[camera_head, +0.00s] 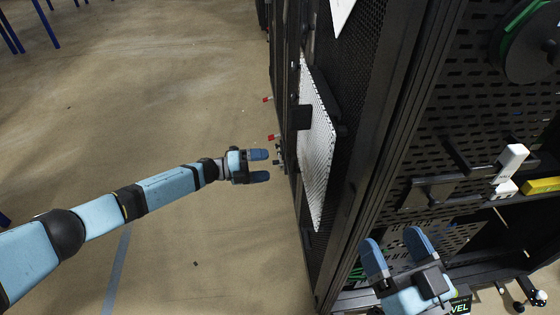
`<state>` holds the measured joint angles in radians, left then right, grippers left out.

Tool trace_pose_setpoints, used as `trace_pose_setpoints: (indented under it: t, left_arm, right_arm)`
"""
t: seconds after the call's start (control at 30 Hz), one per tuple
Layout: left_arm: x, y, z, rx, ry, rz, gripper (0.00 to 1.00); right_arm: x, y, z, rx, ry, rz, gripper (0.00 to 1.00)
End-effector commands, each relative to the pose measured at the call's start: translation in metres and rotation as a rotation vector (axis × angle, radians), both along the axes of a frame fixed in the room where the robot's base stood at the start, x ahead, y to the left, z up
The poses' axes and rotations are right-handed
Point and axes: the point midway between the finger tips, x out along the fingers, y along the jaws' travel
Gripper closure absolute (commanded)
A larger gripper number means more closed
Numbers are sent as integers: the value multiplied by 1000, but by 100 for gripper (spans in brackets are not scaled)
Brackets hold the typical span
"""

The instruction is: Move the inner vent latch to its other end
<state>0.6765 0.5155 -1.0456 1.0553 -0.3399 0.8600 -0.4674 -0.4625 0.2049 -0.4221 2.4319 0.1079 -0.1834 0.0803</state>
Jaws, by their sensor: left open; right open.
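The black rack stands at the right, with a silvery perforated vent panel (318,150) on its left side. Red-tipped levers, an upper one (267,99) and a lower one (272,137), stick out from the rack's left edge. A small dark fitting shows at that edge just in front of my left gripper; I cannot tell which part is the inner vent latch. My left gripper (268,166) is open and points right, its fingertips close to the edge just below the lower red-tipped lever. Contact cannot be told. My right gripper (393,240) is open and empty, pointing up before the rack's lower front.
The rack's front has a slotted panel (480,100), a green-edged black reel (530,45), a white block (511,160) and a yellow block (541,186). A dark corner post stands between my grippers.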

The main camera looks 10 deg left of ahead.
Motion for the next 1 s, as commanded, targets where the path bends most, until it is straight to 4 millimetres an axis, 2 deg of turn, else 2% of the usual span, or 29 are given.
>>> trace_pose_setpoints:
  t: [0.1,0.33,0.67,1.0]
  left_arm:
    - [-8,25,1,1,1,1,16]
    - [-17,53,1,-1,0,0,16]
    - [-19,58,1,-2,-1,0,16]
    - [-19,58,1,-2,-1,0,16]
  right_arm:
    - [0,0,7,7,-17,-7,16]
    - [2,-2,4,-4,-7,-18,16]
    - [1,-4,-3,-15,19,-22,16]
    - [3,-2,2,-10,7,-19,16]
